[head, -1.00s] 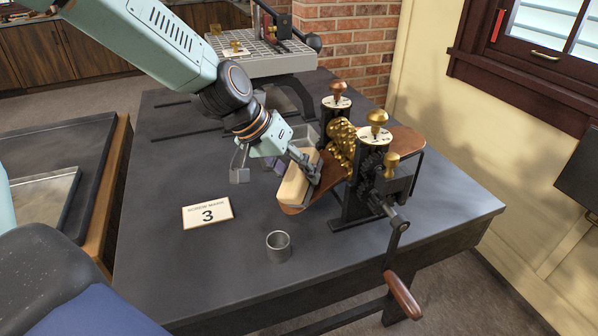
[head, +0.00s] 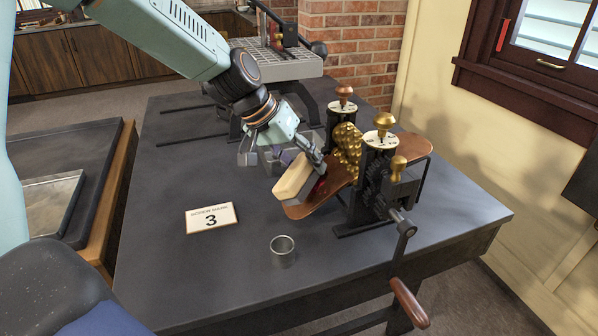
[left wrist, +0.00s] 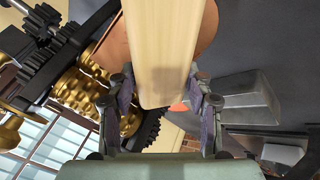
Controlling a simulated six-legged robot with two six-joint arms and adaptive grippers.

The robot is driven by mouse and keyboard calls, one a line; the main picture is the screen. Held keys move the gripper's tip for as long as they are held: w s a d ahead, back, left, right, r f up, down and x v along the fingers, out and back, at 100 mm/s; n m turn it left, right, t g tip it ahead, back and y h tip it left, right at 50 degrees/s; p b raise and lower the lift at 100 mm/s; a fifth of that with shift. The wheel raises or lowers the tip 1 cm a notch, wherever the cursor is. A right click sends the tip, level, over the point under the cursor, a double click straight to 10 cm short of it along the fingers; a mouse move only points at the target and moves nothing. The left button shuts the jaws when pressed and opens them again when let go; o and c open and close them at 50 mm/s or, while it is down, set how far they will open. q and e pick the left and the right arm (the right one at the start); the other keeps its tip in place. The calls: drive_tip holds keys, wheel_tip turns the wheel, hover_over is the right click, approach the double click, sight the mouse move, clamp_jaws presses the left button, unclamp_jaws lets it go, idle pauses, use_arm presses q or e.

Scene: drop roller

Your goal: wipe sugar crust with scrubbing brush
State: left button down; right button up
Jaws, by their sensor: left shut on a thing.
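My left gripper (head: 314,163) is shut on a scrubbing brush with a pale wooden block (head: 293,179) and grey bristles below. The brush is tilted over the near end of the copper tray (head: 324,202) of the drop roller; whether the bristles touch it I cannot tell. A dark red patch (head: 320,185), perhaps the sugar crust, shows beside the brush, partly hidden by brush and fingers. In the left wrist view the block (left wrist: 165,45) lies between both fingers (left wrist: 160,100), with the copper tray (left wrist: 110,50) behind it. My right gripper is not in view.
The roller's brass rolls (head: 347,150) and black frame (head: 374,175) stand right of the brush, with a crank handle (head: 408,303) in front. The table's front left is clear.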

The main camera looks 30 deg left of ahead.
use_arm(q)
drive_tip(key=shift+w+r+t, duration=0.3)
drive_tip(key=shift+s+d+f, duration=0.25)
drive_tip(key=shift+s+d, duration=0.05)
drive_tip(key=shift+d, duration=0.25)
drive_tip(key=shift+s+d+r, duration=0.1)
drive_tip(key=shift+s+d, duration=0.45)
drive_tip(key=shift+s+d+f+b, duration=0.25)
drive_tip(key=shift+s+d+b, duration=0.15)
drive_tip(key=shift+s+d, duration=0.15)
drive_tip(key=shift+s+d+b, duration=0.75)
drive_tip(key=shift+d, duration=0.1)
